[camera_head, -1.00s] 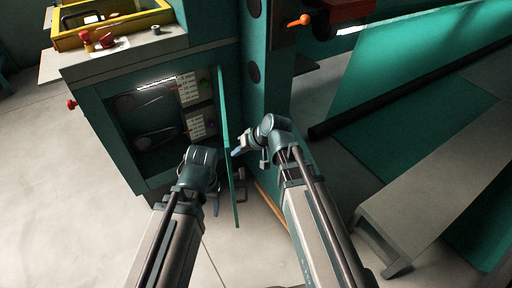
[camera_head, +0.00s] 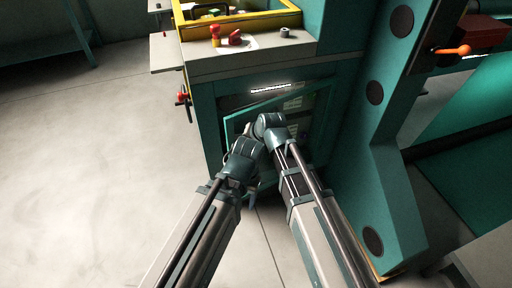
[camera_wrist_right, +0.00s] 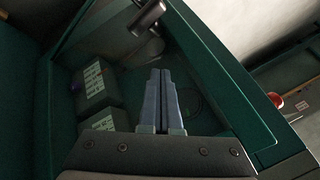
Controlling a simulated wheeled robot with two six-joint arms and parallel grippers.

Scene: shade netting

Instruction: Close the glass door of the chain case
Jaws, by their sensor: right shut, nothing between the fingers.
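The chain case (camera_head: 208,125) is the teal cabinet opening under the worktop. Its glass door (camera_head: 275,98), with a teal frame, stands ajar across the opening, its free edge at the left. In the right wrist view the door frame (camera_wrist_right: 215,70) runs diagonally, and two labelled boxes (camera_wrist_right: 95,88) show inside the case. My right gripper (camera_wrist_right: 160,75) is shut and empty, in front of the door; I cannot tell whether it touches the glass. My left gripper (camera_head: 250,192) is low in front of the door; its fingers are too small to read.
A red-knobbed handle (camera_head: 183,97) sticks out at the cabinet's left. A yellow tray (camera_head: 245,20) and red knobs (camera_head: 215,33) are on the worktop. A teal post (camera_head: 365,140) stands close on the right. The floor (camera_head: 110,170) at the left is clear.

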